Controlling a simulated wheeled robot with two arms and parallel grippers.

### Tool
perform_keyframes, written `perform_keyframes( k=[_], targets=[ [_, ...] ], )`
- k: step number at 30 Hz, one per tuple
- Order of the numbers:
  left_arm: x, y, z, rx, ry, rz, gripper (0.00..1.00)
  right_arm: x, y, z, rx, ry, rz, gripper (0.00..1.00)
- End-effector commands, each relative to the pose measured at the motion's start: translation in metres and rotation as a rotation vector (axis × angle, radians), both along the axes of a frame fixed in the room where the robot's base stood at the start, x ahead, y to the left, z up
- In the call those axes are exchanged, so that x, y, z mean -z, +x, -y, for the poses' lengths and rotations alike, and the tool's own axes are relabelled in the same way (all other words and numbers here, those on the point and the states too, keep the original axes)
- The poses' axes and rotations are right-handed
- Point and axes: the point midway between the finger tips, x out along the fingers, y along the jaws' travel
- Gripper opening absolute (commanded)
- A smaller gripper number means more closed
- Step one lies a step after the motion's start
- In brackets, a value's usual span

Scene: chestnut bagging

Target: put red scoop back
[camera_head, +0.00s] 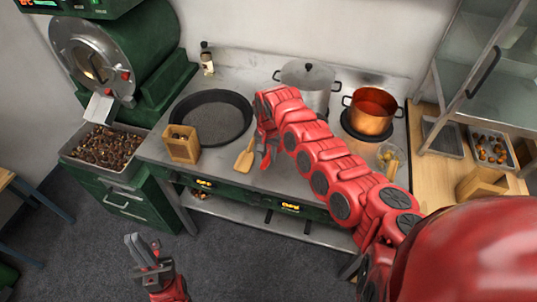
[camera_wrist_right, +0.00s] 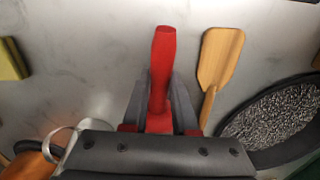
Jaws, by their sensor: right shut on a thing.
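The red scoop (camera_wrist_right: 163,65) shows in the right wrist view as a red shaft standing up between the two grey fingers. My right gripper (camera_wrist_right: 160,105) is shut on it, over the steel worktop. In the head view my right gripper (camera_head: 266,150) is over the front of the worktop, just right of the wooden spatula (camera_head: 244,161). I cannot make out the scoop from the red arm there, and its other end is hidden. My left gripper (camera_head: 143,250) is empty, its fingers apart, in front of the worktop at lower left.
A black pan (camera_head: 211,118), a wooden box (camera_head: 181,146), a steel pot (camera_head: 308,88) and a copper pot (camera_head: 371,110) stand on the worktop. A tray of chestnuts (camera_head: 105,148) is under the green roaster at left. A wooden counter (camera_head: 440,180) with trays is at right.

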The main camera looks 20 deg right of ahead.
Motion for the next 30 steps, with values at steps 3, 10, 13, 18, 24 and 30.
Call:
perform_keyframes(
  k=[3, 10, 13, 18, 24, 30],
  targets=[
    [0.0003, 0.0, 0.0, 0.0, 0.0, 0.0, 0.0, 0.0004, 0.0001, -0.0001, 0.0, 0.0, 0.0, 0.0],
    [0.0022, 0.0, 0.0, 0.0, 0.0, 0.0, 0.0, 0.0043, 0.0002, -0.0002, 0.0, 0.001, 0.001, 0.0],
    [0.003, -0.0001, 0.0, 0.0, 0.0, 0.0, 0.0, 0.0063, 0.0001, -0.0003, 0.0, 0.001, 0.001, 0.0],
    [0.0042, 0.0, 0.0, 0.0, 0.0, 0.0, 0.0, 0.0092, 0.0002, -0.0004, -0.001, 0.001, 0.001, 0.28],
    [0.0039, 0.0001, 0.0, 0.0, 0.0, 0.0, 0.0, 0.0087, 0.0002, -0.0001, 0.0, 0.0, 0.0, 0.61],
    [0.0039, 0.0001, 0.0, 0.0, 0.0, 0.0, 0.0, 0.0087, 0.0002, -0.0001, 0.0, 0.001, 0.001, 0.61]
  ],
)
